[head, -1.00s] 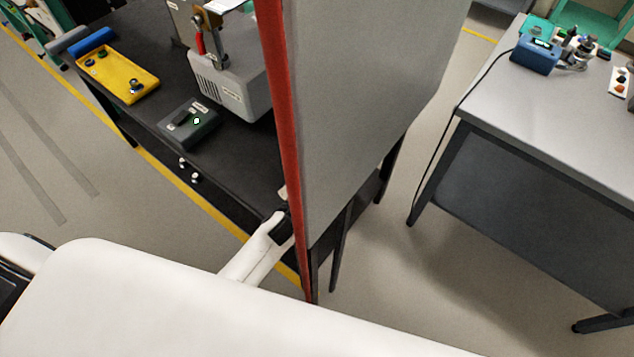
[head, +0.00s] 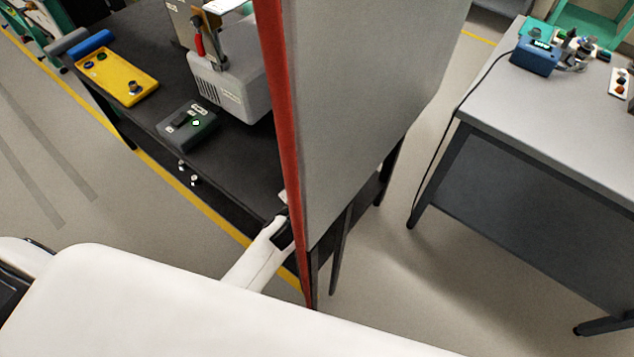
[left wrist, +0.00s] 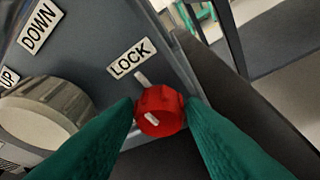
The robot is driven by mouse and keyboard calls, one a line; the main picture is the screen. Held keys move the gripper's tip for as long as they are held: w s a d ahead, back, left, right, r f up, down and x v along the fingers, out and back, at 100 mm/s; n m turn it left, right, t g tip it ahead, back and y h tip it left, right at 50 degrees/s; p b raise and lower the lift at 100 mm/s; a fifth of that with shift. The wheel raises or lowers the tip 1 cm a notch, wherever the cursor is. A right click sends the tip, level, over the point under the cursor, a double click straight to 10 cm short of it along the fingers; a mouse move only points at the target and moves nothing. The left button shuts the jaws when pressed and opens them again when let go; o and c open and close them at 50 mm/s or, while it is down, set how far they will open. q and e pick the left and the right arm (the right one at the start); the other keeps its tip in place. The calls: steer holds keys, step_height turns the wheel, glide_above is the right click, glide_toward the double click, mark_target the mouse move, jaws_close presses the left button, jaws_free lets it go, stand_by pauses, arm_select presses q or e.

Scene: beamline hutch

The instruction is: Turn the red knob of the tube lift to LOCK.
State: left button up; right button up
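In the left wrist view the red knob (left wrist: 160,110) sits on the dark grey face of the tube lift (left wrist: 95,70), beside a white LOCK label (left wrist: 130,58). A white tick on the face points between label and knob, and a short white mark shows on the knob's lower left part. My left gripper (left wrist: 160,108) has its green fingers on either side of the knob, seemingly touching it. A large grey knob (left wrist: 45,105) with DOWN and UP labels is to the left. In the head view the gripper and red knob are hidden behind a tall grey panel. My right gripper is not in view.
The tall grey panel (head: 370,110) with a red edge (head: 283,150) stands close to my left forearm. The black bench (head: 235,170) holds a grey control box (head: 187,130), a yellow tray (head: 115,72) and a grey machine (head: 235,90). A grey table (head: 560,110) stands right, with open floor between.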

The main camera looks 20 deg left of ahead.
arm_select(q)
steer(key=v, duration=1.2)
steer(key=shift+b, duration=0.35)
